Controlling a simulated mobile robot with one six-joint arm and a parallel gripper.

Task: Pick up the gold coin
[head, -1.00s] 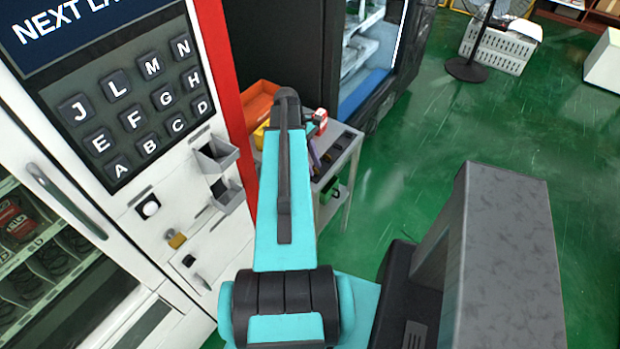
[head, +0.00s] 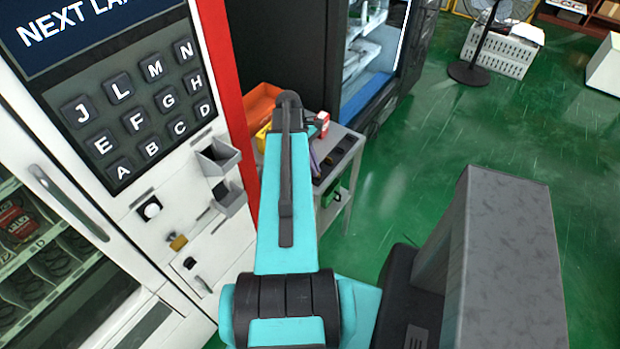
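My teal and black arm reaches forward over the grey cart (head: 338,165), in front of the vending machine's right side. My gripper is hidden beyond the far end of the arm, so I see neither its fingers nor anything in them. The arm also covers part of the cart top.
The white vending machine (head: 125,205) with a letter keypad (head: 140,105) stands at left. The cart holds an orange bin (head: 262,100), a yellow bin (head: 262,140) and a red-and-white box (head: 322,122). A dark open-fronted cabinet (head: 290,45) stands behind.

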